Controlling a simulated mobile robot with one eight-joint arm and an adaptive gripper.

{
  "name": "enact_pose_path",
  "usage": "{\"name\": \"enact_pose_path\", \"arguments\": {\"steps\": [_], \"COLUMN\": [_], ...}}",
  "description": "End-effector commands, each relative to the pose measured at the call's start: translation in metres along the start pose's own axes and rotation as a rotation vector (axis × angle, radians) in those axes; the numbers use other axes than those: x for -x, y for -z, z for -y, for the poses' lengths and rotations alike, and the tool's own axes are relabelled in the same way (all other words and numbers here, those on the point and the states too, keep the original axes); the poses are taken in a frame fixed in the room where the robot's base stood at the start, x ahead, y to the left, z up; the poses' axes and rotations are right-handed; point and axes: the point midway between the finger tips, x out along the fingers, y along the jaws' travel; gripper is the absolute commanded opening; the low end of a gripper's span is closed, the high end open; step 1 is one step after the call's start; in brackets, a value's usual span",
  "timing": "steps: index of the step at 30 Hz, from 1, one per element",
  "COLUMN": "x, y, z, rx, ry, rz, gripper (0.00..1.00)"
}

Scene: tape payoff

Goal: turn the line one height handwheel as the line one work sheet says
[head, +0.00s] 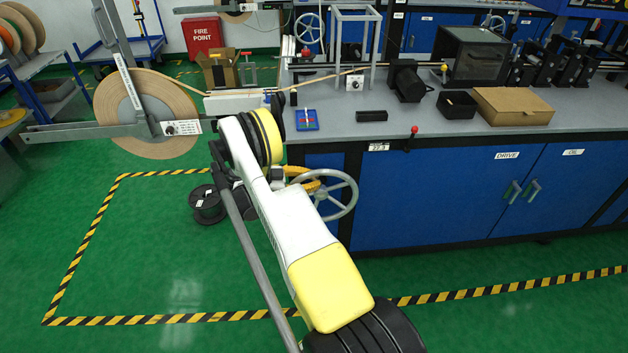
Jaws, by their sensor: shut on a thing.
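A grey spoked handwheel (353,204) stands at the left end of the blue bench, below the top. My gripper (311,184), with yellow-orange fingers, is at the wheel's upper left rim and is shut on it. My white and yellow arm hides part of the gripper and of the wheel's left side. A small white label on the bench front reads what looks like 23.3 (379,147). No work sheet can be read in this view.
A red-knobbed lever (412,136) sticks out from the bench front. A tape reel (134,112) hangs at the left, its tape running to the bench. The green floor inside the striped line (160,319) is mostly clear.

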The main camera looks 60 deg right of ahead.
Motion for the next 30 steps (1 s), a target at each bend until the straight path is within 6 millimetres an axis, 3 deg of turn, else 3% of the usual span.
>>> {"name": "enact_pose_path", "arguments": {"steps": [4,5,6,7,19,30], "x": [0.000,0.000,0.000,0.000,0.009,0.087], "y": [-0.002,-0.002,-0.002,-0.002,-0.001,-0.001], "z": [-0.001,-0.001,-0.001,-0.001,0.000,0.000], "rx": [0.001,0.001,0.001,0.001,0.000,0.001], "ry": [-0.003,-0.003,-0.003,-0.003,0.000,0.000], "rz": [0.005,0.005,0.005,0.004,0.003,0.003], "gripper": [0.00,0.21,0.33,0.36,0.36,0.36]}}
